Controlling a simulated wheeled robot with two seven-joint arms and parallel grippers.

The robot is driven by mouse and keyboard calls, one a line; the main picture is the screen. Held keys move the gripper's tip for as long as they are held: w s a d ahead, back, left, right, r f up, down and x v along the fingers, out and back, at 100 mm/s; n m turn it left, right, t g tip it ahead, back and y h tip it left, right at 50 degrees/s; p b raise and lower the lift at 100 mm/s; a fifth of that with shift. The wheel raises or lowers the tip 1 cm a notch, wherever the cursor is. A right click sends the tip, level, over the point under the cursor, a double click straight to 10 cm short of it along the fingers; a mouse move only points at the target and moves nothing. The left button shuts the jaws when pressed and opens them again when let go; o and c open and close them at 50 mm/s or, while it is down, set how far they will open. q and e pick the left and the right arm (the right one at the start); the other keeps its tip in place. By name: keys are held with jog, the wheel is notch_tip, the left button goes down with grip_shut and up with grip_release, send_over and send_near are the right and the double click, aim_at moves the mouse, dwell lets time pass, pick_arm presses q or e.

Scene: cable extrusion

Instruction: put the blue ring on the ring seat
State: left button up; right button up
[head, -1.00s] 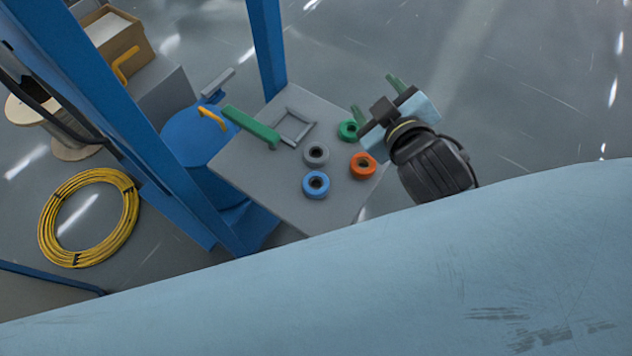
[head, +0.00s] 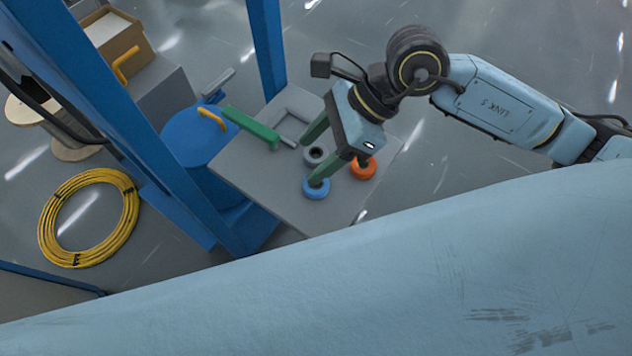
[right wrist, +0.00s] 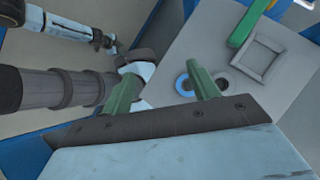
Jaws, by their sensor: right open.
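The blue ring (head: 316,193) lies on the grey table near its front edge. My right gripper (head: 311,161) is open above the table, one green finger over the blue ring and the other toward the square frame. In the right wrist view the blue ring (right wrist: 181,86) is partly hidden behind a finger of the right gripper (right wrist: 163,75). I see no holding contact. A grey square frame (head: 275,116) lies farther back, partly hidden by the gripper; I cannot tell whether it is the ring seat. My left gripper (right wrist: 117,47) appears small in the right wrist view.
A grey ring (head: 314,156) and an orange ring (head: 362,169) lie close to the blue one. A green bar (head: 250,127) overhangs the table's left side beside a blue drum (head: 193,138). Blue posts (head: 265,45) stand around. A yellow cable coil (head: 88,218) lies on the floor.

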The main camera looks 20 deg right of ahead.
jog(key=w+d+f+h, duration=0.2)
jog(key=d+f+h, duration=0.1)
jog(key=d, duration=0.3)
send_over(328, 182)
jog(key=shift+n+t+h, duration=0.3)
notch_tip(328, 182, down, 6)
jog(key=shift+r, duration=0.1)
jog(key=shift+d+b+x, duration=0.15)
jog(key=shift+b+x, duration=0.05)
jog(key=shift+x, duration=1.35)
jog(key=shift+d+b+x, duration=0.1)
jog(key=shift+b+x, duration=0.1)
jog(key=shift+x, duration=1.35)
jog(key=shift+w, duration=0.1)
jog(key=shift+c, duration=0.3)
jog(key=c, duration=0.8)
